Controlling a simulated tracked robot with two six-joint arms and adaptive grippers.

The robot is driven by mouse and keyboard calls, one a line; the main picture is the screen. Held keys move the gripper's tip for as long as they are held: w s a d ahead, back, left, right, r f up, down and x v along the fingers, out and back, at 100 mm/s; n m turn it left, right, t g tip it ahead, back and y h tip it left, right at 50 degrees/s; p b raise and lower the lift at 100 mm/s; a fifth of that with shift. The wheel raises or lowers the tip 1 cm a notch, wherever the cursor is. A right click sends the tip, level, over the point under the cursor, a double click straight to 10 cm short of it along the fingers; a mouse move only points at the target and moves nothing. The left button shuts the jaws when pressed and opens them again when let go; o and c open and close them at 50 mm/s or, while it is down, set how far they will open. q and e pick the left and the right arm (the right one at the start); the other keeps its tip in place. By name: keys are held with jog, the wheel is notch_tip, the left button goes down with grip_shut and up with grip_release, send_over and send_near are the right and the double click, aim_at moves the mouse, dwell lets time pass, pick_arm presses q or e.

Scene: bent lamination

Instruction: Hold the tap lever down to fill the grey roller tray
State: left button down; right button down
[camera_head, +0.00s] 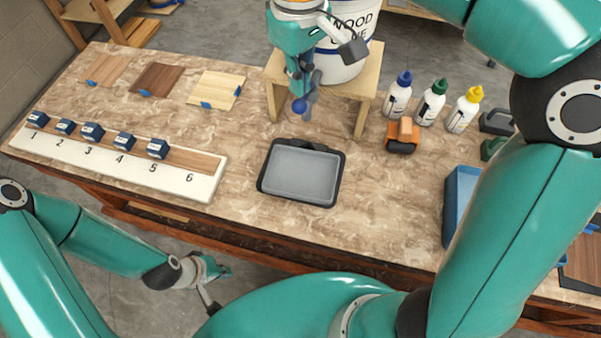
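The grey roller tray (301,173) lies flat on the bench in a black rim, below and in front of the stool. No glue shows in it. The white wood glue bucket (341,62) stands on the stool, partly covered by my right gripper. A blue tap with a round knob (299,105) shows at its front left, above the tray's far edge. My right gripper (322,62) is at the tap with its fingers apart; whether it touches the lever cannot be told. My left gripper (220,288) is open and empty, off the bench's front edge.
The wooden stool (371,82) stands behind the tray. Several glue bottles (432,102) and an orange-handled roller (403,135) are to its right. A numbered board (110,165) with blue blocks and wood samples (157,79) is at left. A blue container (459,205) is at right.

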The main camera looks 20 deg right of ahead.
aim_at(299, 100)
jog(key=shift+f, duration=0.2)
jog(key=shift+f+b, duration=1.85)
jog(key=shift+f, duration=0.5)
dwell(5.4)
